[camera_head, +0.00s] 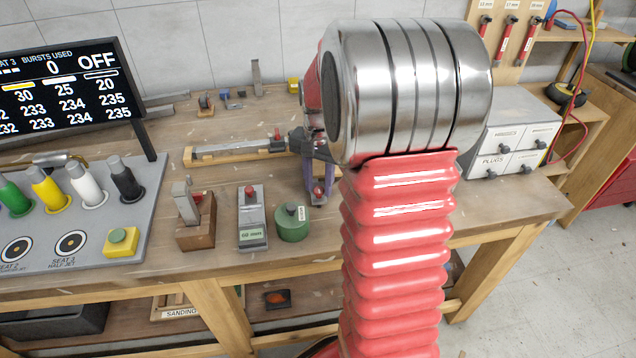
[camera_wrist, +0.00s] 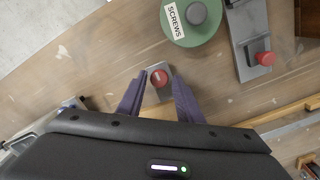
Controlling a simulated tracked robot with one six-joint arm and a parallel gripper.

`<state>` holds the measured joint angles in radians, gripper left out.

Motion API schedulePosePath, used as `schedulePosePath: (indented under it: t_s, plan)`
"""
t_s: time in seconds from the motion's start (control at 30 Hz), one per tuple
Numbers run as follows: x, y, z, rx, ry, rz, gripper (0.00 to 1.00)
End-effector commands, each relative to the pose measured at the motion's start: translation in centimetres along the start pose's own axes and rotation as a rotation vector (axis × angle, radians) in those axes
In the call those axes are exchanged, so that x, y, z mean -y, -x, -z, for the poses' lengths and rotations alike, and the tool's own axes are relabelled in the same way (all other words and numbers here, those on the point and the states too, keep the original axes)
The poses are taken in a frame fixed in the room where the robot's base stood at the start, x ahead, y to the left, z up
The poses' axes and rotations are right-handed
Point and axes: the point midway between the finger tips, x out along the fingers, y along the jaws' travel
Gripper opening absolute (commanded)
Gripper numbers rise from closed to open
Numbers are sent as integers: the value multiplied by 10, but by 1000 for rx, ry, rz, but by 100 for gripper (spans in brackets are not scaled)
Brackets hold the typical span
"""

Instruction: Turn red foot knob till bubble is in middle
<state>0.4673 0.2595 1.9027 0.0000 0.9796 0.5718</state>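The red foot knob (camera_wrist: 159,78) is a small round cap on a grey metal plate, in the upper middle of the wrist view. In the head view the red knob (camera_head: 318,191) shows low between my purple fingers. My gripper (camera_wrist: 159,84) is open, with one finger on each side of the knob and a small gap on both sides. A long grey metal bar on a wooden base (camera_head: 240,149) lies left of my gripper (camera_head: 318,180) in the head view. I cannot make out a bubble in either view.
Near my gripper stand a green screws tin (camera_head: 292,223), a grey block with a red button (camera_head: 251,215) and a wooden block with a metal clamp (camera_head: 195,220). A panel of coloured levers (camera_head: 80,215) is at left; plug drawers (camera_head: 513,140) are at right.

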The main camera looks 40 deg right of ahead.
Motion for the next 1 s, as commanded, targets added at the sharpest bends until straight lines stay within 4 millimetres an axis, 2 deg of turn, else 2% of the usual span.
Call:
schedulePosePath:
  t_s: [0.07,0.43,0.77,1.0]
  plan:
    - [0,0,0,0,0,0,27]
    - [0,0,0,-1,-1,1,1]
    - [0,0,0,-1,29,1,0]
    - [-1,1,1,-2,129,0,0]
